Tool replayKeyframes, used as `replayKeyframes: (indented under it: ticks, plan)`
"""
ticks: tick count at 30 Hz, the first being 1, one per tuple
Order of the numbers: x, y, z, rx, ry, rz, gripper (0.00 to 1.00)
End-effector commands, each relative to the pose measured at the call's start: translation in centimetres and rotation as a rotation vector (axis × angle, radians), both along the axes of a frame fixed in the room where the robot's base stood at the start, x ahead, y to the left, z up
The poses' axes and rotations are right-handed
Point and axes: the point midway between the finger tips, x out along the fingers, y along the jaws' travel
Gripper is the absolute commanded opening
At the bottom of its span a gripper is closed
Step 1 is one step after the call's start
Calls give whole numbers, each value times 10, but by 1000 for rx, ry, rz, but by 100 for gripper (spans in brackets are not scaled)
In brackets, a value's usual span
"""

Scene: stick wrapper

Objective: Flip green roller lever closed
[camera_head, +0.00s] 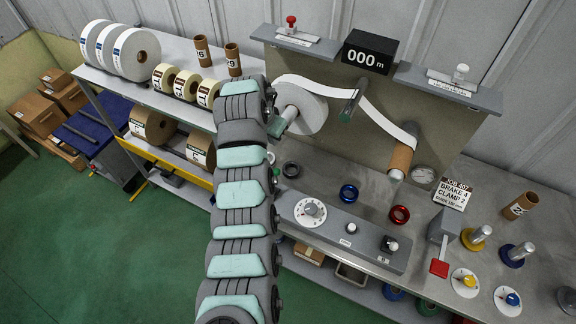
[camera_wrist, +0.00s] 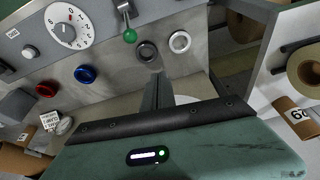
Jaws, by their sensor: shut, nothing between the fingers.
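A lever with a green ball knob (camera_wrist: 130,36) and a metal arm sits by the edge of the grey control panel in the wrist view, near the white dial (camera_wrist: 67,28). My gripper (camera_head: 291,112) is in front of the white paper roll in the head view. Its dark fingers (camera_wrist: 157,92) are together and empty in the wrist view, apart from the green lever. A roller (camera_head: 354,92) with a green end carries the paper strip above the bench. I cannot tell whether the lever stands open or closed.
The paper roll (camera_head: 306,108) is close beside my gripper. A dark ring (camera_head: 291,169), a blue ring (camera_head: 349,193) and a red ring (camera_head: 399,215) lie on the bench. A cardboard tube (camera_head: 401,158) holds the strip's far end. A red-handled lever (camera_head: 439,267) stands at the right.

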Motion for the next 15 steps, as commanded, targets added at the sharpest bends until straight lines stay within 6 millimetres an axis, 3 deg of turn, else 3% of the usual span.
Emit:
replayKeyframes:
  ticks: [6, 15]
  plan:
    - [-35, 2, 14, 42, 140, -74, 0]
    - [-44, 2, 17, 50, 175, -88, 0]
